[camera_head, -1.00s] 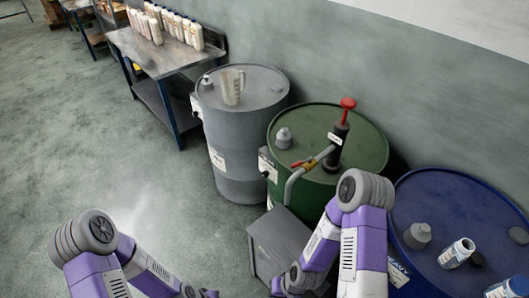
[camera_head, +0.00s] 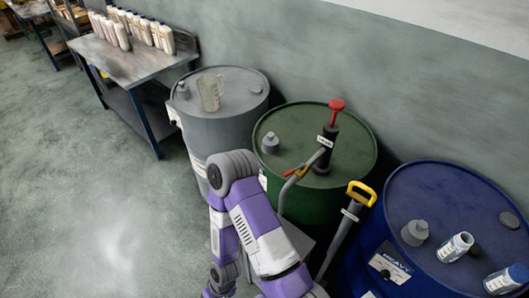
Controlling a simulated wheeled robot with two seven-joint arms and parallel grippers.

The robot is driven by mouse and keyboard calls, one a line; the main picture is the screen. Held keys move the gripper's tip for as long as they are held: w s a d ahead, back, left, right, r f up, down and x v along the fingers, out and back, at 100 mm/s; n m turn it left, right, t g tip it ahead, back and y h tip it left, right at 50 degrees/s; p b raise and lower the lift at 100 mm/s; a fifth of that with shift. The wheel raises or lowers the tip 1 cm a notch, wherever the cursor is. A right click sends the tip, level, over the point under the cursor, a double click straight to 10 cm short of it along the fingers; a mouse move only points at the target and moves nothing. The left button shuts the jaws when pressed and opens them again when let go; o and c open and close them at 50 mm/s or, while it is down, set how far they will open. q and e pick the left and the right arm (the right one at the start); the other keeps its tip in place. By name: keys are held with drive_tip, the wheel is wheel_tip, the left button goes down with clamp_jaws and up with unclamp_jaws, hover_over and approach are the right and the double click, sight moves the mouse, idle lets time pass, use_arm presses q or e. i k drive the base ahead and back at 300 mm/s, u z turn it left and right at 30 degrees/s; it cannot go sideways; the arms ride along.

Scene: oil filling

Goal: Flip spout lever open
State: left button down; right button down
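The spout lever (camera_head: 291,172) is a small red handle on the spout of the hand pump (camera_head: 326,150). The pump is black with a red top knob and stands on the green drum (camera_head: 352,172). A grey spout pipe (camera_head: 284,192) bends down from the lever over the drum's front edge. A purple and white arm of mine rises in front of the drum, its grey joint left of the spout pipe and apart from the lever. Neither gripper's fingers show in the view.
A grey drum (camera_head: 229,105) with a clear jug (camera_head: 210,92) stands left. A blue drum (camera_head: 445,205) with bottles (camera_head: 455,247) stands right. A yellow-handled pump (camera_head: 357,205) rises between green and blue drums. A bench (camera_head: 125,65) holds several bottles. Open floor lies left.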

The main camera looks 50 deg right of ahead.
sight(293, 171)
drive_tip(key=z, duration=0.05)
drive_tip(key=i, duration=0.2)
drive_tip(key=z, duration=1.15)
